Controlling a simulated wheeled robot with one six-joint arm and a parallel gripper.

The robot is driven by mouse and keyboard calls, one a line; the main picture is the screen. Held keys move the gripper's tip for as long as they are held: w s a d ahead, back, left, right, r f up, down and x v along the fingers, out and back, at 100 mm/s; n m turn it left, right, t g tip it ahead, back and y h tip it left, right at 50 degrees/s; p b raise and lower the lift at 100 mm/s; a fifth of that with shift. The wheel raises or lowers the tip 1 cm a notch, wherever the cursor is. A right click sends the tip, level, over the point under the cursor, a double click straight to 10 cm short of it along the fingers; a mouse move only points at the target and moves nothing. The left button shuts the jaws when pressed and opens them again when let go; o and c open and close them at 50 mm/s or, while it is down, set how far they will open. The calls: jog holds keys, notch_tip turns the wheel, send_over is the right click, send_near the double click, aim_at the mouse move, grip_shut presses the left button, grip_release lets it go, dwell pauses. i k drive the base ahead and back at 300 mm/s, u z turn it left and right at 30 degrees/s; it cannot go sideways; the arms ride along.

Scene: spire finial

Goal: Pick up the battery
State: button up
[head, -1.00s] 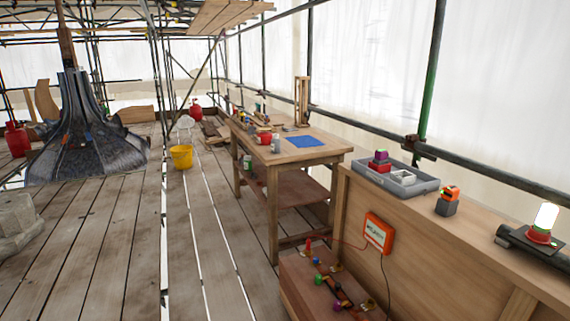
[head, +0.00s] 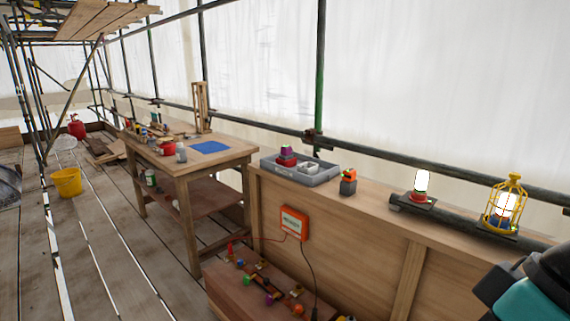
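No object in the head view can be told for certain as the battery. A small block (head: 348,181), orange on top and dark grey below, stands upright on the wooden counter and may be it. A similar red and purple block (head: 287,155) stands in the grey tray (head: 318,178) to its left. Small coloured pieces (head: 268,284) lie on the low wooden box in front of the counter, too small to name. A black and teal part of my arm shows at the lower right corner. My gripper's fingers are not in view.
A lit lamp (head: 422,186) and a yellow caged lamp (head: 507,208) stand on the counter (head: 380,210). An orange box (head: 294,222) with cables hangs on its front. A workbench (head: 225,157) stands beyond. A yellow bucket (head: 67,182) is at left; planked floor (head: 100,270) lies mostly clear.

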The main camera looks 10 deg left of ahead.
aim_at(286, 151)
jog(key=u, duration=0.45)
jog(key=k, duration=1.15)
jog(key=u, duration=0.95)
jog(key=i, duration=0.7)
jog(key=u, duration=0.3)
jog(key=i, duration=3.55)
jog(key=z, duration=1.4)
jog(key=i, duration=0.9)
jog(key=z, duration=1.2)
jog(key=i, duration=0.45)
jog(key=z, duration=0.3)
